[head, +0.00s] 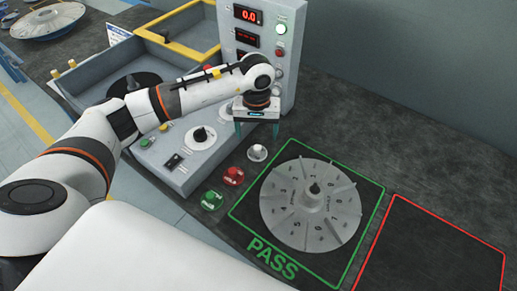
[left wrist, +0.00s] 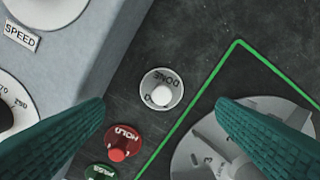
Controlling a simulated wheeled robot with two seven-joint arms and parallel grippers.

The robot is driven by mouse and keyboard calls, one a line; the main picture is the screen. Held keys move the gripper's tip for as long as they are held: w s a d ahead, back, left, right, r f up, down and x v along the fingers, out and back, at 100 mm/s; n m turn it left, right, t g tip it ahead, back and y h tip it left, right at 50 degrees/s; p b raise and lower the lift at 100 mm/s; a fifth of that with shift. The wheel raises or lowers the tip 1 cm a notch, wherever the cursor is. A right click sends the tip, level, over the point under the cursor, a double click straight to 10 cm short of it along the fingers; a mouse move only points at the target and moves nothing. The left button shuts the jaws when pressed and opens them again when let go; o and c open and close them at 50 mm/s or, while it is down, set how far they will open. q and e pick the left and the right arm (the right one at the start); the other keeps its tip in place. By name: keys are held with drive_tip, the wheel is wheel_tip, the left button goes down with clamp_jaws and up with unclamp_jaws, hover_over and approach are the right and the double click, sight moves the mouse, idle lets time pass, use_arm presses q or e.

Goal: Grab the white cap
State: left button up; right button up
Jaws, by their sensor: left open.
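The white cap (head: 257,152) lies on the dark bench top, between the grey control console and the green PASS square. In the left wrist view the white cap (left wrist: 162,89) shows a raised knob and the word DONE on its rim. My left gripper (head: 257,128) is open, pointing down above the bench close to the cap. In the left wrist view the teal fingers of my left gripper (left wrist: 160,108) are spread wide, with the cap in line with the gap between them. Nothing is between the fingers. My right gripper is not in view.
A red HOLD cap (head: 233,176) and a green cap (head: 211,201) lie near the white cap. A finned grey impeller (head: 310,204) sits in the green square. The console (head: 185,165) borders the caps on the left. The red-outlined square (head: 430,250) is empty.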

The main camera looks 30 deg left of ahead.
sight(257, 147)
use_arm(q)
drive_tip(key=shift+f, duration=0.8)
wheel_tip(257, 147, down, 4)
drive_tip(key=shift+s+d+f+p, duration=0.1)
drive_tip(key=shift+d+p, duration=0.05)
drive_tip(key=shift+p, duration=0.8)
drive_tip(key=shift+f, duration=0.6)
drive_tip(key=c, duration=1.1)
